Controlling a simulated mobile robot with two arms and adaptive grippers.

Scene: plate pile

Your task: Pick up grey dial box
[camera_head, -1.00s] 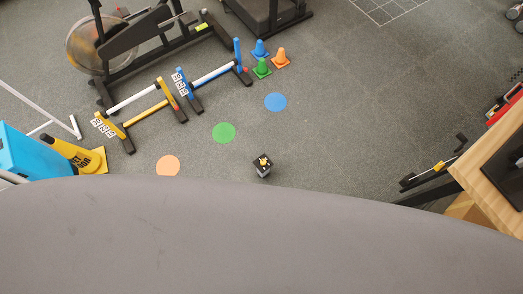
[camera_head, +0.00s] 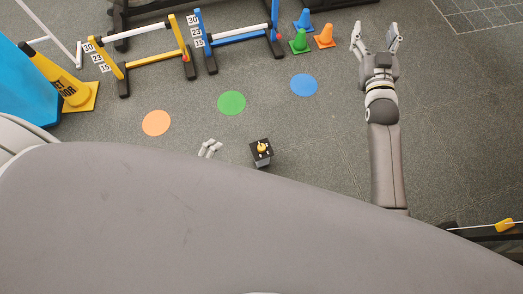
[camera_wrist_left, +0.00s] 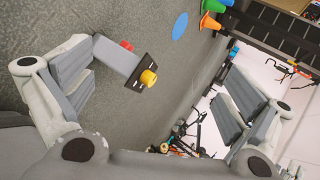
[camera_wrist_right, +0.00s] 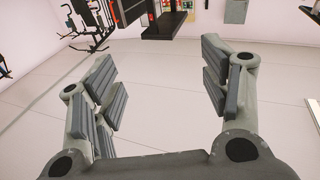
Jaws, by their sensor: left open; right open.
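The grey dial box (camera_head: 262,157) stands on the floor in the head view, with a dark top and a yellow dial. In the left wrist view the box (camera_wrist_left: 117,56) shows grey sides, a black top, the yellow dial and a red part. My left gripper (camera_head: 210,147) is just left of the box, mostly hidden by my body, and apart from it. In the left wrist view my left gripper (camera_wrist_left: 155,95) is open and empty, with the box between and beyond its fingers, nearer the left finger. My right gripper (camera_head: 377,38) is open and empty, far right of the box.
Orange (camera_head: 156,123), green (camera_head: 231,103) and blue (camera_head: 303,84) discs lie flat on the floor beyond the box. Yellow (camera_head: 150,45) and blue (camera_head: 235,35) hurdles and small cones (camera_head: 324,37) stand farther back. Floor around the box is clear.

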